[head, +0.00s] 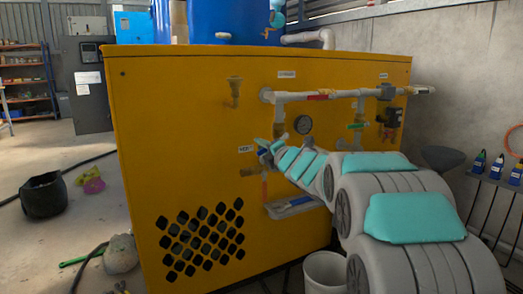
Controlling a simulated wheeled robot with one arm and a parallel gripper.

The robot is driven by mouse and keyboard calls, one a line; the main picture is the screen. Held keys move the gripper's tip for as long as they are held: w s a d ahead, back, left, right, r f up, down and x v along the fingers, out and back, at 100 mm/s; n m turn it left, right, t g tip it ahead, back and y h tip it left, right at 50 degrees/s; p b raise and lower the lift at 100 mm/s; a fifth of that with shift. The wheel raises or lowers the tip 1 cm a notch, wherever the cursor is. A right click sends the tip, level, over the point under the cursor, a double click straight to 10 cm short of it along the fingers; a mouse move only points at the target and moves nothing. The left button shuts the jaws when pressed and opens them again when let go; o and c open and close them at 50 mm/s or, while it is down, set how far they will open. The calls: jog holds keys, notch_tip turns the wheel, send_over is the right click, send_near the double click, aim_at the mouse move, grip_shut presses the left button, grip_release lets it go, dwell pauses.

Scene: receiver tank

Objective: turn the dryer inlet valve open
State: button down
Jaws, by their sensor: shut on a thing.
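My arm reaches in from the lower right to the front of the yellow cabinet (190,115). My gripper (263,150) is at the cabinet face, beside a small white label (246,149). It is shut on what looks like a small blue valve handle, mostly hidden by the fingers. A valve with a green lever (356,126) is further right, under the white pipe (345,94). I cannot read the labels to tell which valve is the dryer inlet.
A brass fitting (234,92) sticks out at upper left. A white bucket (325,272) stands below my arm.

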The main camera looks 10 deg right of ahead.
jog(key=shift+d+f+n+b, duration=0.15)
jog(key=shift+f+n+b, duration=0.35)
jog(key=shift+f+b, duration=0.05)
jog(key=shift+w, duration=0.1)
jog(key=c, duration=0.8)
grip_release()
jog(key=shift+r, duration=0.1)
jog(key=shift+v, duration=3.95)
